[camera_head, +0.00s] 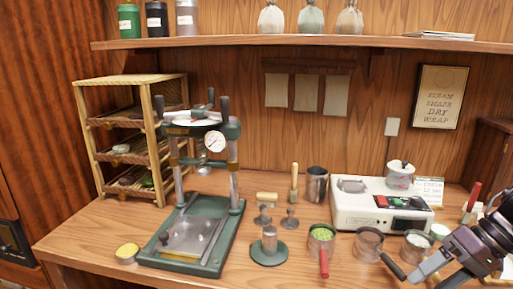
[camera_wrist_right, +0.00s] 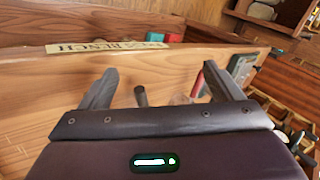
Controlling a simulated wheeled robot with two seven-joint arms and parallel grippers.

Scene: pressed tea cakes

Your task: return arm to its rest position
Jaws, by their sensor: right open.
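My right gripper (camera_head: 426,274) reaches in from the right edge in the head view, near the front right of the wooden bench (camera_head: 90,240). In the right wrist view the right gripper (camera_wrist_right: 163,85) has its two fingers spread wide apart with nothing between them. Beyond the fingers are the bench's wooden front and a plate with lettering (camera_wrist_right: 100,46). My left gripper is not in view.
Near the right gripper stand metal cups (camera_head: 368,245) with handles, one holding green leaves (camera_head: 321,234). A white machine (camera_head: 360,208) sits behind them. A green press (camera_head: 190,240) and a bamboo rack (camera_head: 103,150) stand left. The bench's front left is mostly clear.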

